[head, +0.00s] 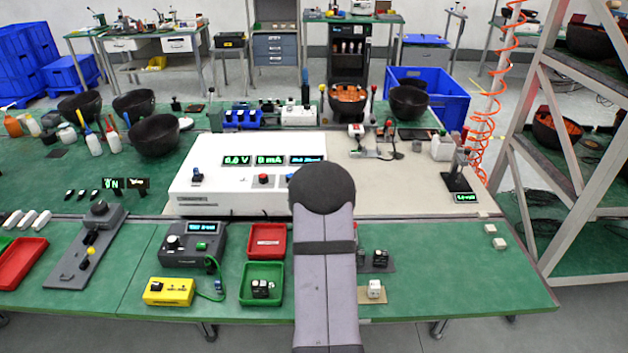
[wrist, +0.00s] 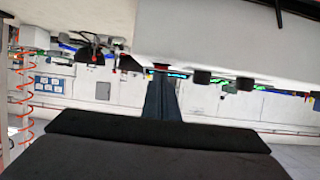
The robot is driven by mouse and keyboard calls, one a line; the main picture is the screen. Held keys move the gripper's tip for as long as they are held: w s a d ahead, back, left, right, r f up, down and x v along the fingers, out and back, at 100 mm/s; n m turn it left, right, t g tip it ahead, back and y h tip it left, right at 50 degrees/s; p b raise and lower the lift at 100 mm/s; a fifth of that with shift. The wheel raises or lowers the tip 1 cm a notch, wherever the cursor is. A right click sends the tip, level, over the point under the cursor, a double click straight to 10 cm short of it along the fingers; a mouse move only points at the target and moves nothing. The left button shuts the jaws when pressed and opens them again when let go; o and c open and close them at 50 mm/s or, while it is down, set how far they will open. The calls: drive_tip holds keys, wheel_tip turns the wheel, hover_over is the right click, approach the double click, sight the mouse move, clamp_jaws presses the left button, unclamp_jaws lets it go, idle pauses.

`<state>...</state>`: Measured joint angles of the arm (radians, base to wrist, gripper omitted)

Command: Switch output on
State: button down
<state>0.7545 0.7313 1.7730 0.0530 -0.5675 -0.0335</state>
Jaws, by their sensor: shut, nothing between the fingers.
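The white power supply (head: 235,185) stands on the bench's back half, left of my arm. Its top displays read about 0.0 V (head: 236,161) and 0 mA (head: 270,160), with a blue-lit display (head: 307,160) beside them. A blue-and-black knob (head: 197,177) sits at its left front, and a red-topped control (head: 263,180) nearer its middle. My arm hides its right front and my gripper in the head view. In the wrist view my gripper (wrist: 160,76) shows as narrow, closed fingers, with nothing visible held. Their tips are near the white housing (wrist: 220,45); contact is unclear.
A grey meter (head: 190,244), a yellow box (head: 168,291), a red tray (head: 267,242) and a green tray (head: 249,297) lie in front. Small dark parts (head: 372,261) lie right of my arm. A white rack frame (head: 545,160) stands at right. The front right bench is mostly clear.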

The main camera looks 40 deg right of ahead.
drive_tip(key=shift+f+b, duration=0.5)
drive_tip(key=shift+b, duration=0.1)
drive_tip(key=shift+s+a+r, duration=0.1)
drive_tip(key=shift+r, duration=0.15)
drive_tip(key=shift+r+p, duration=0.45)
drive_tip(key=shift+r, duration=0.25)
drive_tip(key=shift+r, duration=0.1)
drive_tip(key=shift+r, duration=0.25)
wheel_tip(320, 180, up, 4)
drive_tip(key=shift+s+a+f+p, duration=0.1)
drive_tip(key=shift+f+p, duration=0.1)
drive_tip(key=shift+p, duration=0.95)
drive_tip(key=s+a+b, duration=0.4)
drive_tip(key=s+a, duration=0.3)
drive_tip(key=shift+r, duration=0.45)
